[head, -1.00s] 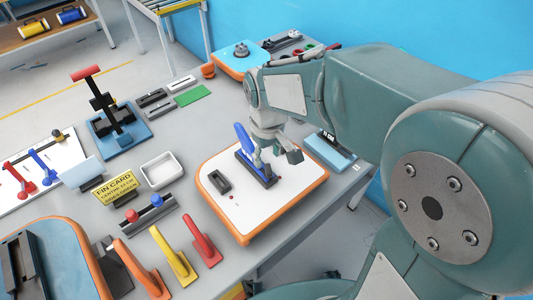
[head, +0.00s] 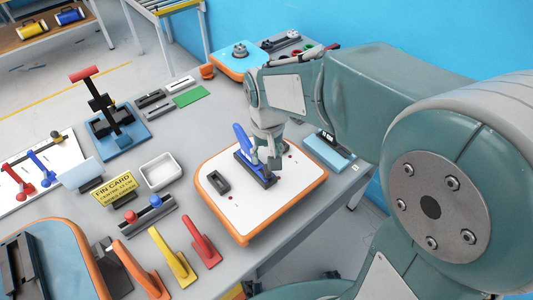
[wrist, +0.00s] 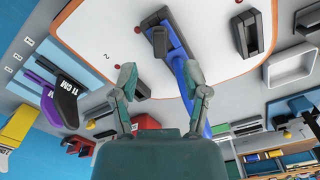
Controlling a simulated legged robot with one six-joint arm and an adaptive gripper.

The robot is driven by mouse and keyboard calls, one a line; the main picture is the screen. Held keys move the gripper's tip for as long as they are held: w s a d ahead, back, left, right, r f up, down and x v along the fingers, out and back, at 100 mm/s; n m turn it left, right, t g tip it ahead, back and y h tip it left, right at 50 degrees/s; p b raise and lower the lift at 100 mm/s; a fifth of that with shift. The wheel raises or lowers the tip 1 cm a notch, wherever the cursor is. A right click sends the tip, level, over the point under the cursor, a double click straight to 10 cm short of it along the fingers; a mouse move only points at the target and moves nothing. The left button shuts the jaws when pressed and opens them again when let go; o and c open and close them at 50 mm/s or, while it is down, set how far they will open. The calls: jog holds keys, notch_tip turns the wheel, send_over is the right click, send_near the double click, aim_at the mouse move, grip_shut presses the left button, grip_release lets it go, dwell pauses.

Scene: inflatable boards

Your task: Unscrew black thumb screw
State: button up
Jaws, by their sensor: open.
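The white board with an orange rim (head: 240,205) lies on the grey table; it also shows in the wrist view (wrist: 115,30). A blue fin (head: 242,143) stands in a black fin box (head: 243,164) on it. In the wrist view a small upright black piece (wrist: 160,42) by the fin box may be the black thumb screw, but I cannot tell for sure. My gripper (head: 266,162) points down close over the near right end of the fin box. In the wrist view my gripper (wrist: 160,70) is open and empty, its right finger overlapping the blue fin (wrist: 185,78).
A second black box (head: 219,182) lies on the board's left. Yellow (head: 172,258) and red (head: 203,241) fins stand in front. A light-blue block (head: 328,152) is right of the board.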

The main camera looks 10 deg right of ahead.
aim_at(266, 167)
jog(key=shift+f, duration=0.15)
jog(key=shift+f, duration=2.2)
grip_shut()
jog(key=n, duration=0.3)
jog(key=shift+a+n, duration=0.1)
jog(key=shift+n, duration=0.2)
